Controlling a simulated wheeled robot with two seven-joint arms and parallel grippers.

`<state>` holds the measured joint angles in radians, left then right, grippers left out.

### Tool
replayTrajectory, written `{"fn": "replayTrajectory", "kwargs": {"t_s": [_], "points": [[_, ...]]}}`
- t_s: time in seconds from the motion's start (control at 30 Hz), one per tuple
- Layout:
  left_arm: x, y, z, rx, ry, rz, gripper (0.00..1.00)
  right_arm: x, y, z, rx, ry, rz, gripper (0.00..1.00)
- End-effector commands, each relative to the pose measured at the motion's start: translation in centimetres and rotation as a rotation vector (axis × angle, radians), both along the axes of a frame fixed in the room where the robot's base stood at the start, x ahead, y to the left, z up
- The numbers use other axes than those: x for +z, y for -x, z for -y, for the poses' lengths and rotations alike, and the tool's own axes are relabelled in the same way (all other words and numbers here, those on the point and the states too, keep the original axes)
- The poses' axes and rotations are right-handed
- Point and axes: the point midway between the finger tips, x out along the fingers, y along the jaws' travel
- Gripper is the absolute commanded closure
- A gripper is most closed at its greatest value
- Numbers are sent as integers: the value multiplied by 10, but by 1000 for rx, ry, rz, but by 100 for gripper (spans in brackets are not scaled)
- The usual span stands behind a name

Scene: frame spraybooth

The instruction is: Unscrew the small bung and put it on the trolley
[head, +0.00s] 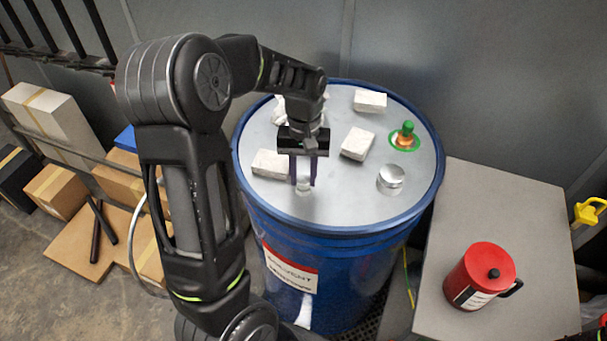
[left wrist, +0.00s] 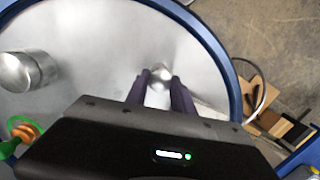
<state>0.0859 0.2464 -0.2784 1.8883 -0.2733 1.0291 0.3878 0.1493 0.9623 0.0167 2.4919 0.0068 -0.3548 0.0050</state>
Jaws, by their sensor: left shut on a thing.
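The small bung (head: 304,188) is a small silver cap at the near part of the blue drum's grey lid (head: 345,205). My left gripper (head: 303,175) points down over the lid, its purple fingers shut on the bung. In the left wrist view the bung (left wrist: 160,72) shows between the fingertips (left wrist: 158,80). The fingers partly hide it, and I cannot tell whether it is seated or slightly raised. The trolley is the grey flat top (head: 500,220) at the right, beside the drum. My right gripper is not in view.
A larger silver bung (head: 391,179) and a green-and-orange fitting (head: 405,136) stand on the lid. White blocks (head: 357,143) lie around the gripper. A red can (head: 480,276) stands on the trolley's near part; its far part is clear. Cardboard boxes (head: 60,190) lie at left.

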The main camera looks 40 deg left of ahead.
Motion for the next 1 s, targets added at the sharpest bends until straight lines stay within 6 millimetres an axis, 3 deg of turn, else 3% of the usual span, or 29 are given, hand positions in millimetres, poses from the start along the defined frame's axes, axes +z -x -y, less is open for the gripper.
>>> {"fn": "replayTrajectory", "kwargs": {"t_s": [1.0], "points": [[39, 0, 0, -4, 1, -1, 100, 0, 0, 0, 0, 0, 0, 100]]}}
